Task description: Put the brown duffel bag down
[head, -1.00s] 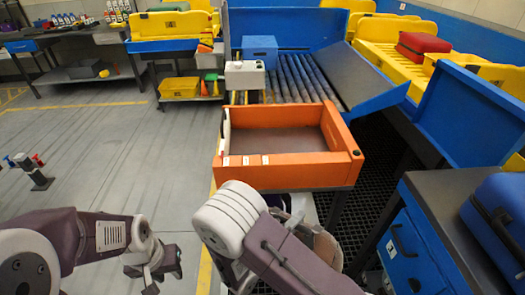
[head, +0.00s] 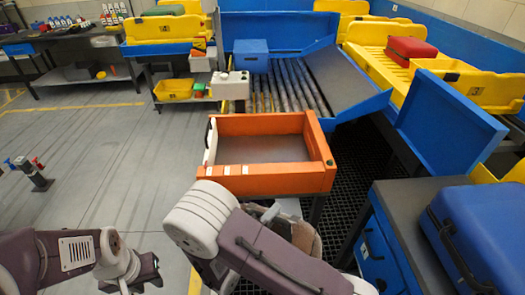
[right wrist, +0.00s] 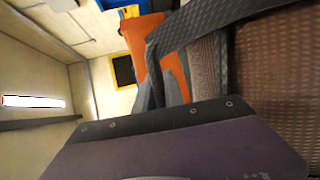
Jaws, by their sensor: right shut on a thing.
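The brown duffel bag (head: 306,238) shows only in part in the head view, behind my right forearm. In the right wrist view its brown woven side (right wrist: 280,85) fills the right edge, with a dark strap (right wrist: 215,28) across it. My right gripper (right wrist: 185,115) is shut on the bag; its fingertips are not clearly visible. The bag is on the near side of the orange tray (head: 268,185), which looks empty. What is under the bag is hidden. My left gripper (head: 132,280) is low at the left, away from the bag; its jaws are unclear.
A roller conveyor (head: 285,90) with a blue box (head: 250,56) lies beyond the tray. A blue suitcase (head: 480,230) lies on a dark-topped blue cabinet (head: 400,205) at the right. Yellow chutes with a red case (head: 410,50) stand behind. The floor at left is mostly clear.

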